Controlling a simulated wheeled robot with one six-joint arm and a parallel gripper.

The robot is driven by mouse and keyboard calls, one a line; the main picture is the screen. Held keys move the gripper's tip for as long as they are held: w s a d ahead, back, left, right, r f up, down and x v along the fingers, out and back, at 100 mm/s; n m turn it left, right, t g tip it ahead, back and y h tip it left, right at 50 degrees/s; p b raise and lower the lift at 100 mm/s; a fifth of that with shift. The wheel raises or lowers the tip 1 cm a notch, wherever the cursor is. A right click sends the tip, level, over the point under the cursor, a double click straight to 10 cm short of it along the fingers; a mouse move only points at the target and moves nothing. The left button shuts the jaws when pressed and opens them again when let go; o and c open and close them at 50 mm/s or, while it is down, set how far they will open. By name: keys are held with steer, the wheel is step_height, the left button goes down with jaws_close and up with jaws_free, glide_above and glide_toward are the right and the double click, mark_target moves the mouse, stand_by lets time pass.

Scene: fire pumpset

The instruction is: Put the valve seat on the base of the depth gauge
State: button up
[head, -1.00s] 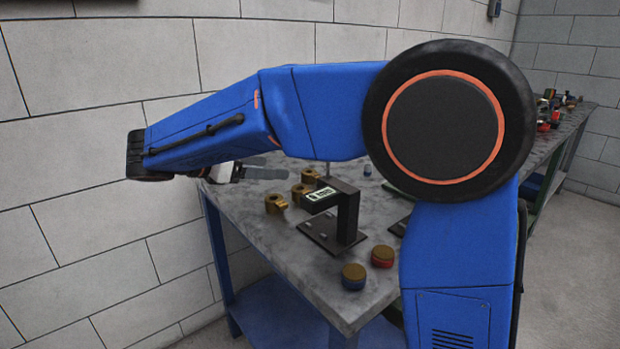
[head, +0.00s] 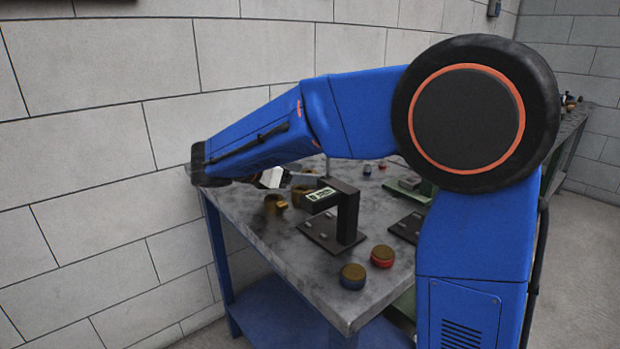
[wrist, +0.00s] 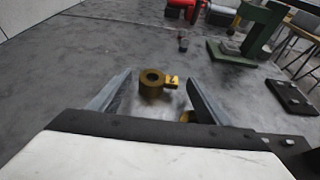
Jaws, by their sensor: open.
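A brass ring with a hole and a yellow tag, seemingly the valve seat, lies on the table in the wrist view (wrist: 152,82). My gripper (wrist: 160,84) is open, and the ring shows between its two fingers, apparently untouched. In the head view my gripper (head: 312,175) is over the far left of the table, partly covering the brass parts. One brass part (head: 274,205) stands left of the depth gauge; I cannot tell whether it is the same ring. The black depth gauge (head: 348,212) has a small display on its arm and a flat dark base (head: 322,238).
A blue-banded cap (head: 352,277) and a red-banded cap (head: 382,256) sit near the table's front edge. Another dark plate (head: 408,227) lies right of the gauge. A wall stands behind the table. The wrist view shows a green stand (wrist: 262,32) at upper right.

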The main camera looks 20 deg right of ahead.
steer(key=shift+w+d+f, duration=0.25)
steer(key=shift+d, duration=0.3)
steer(key=c, duration=1.5)
steer(key=shift+o, duration=0.2)
steer(key=shift+r, duration=0.15)
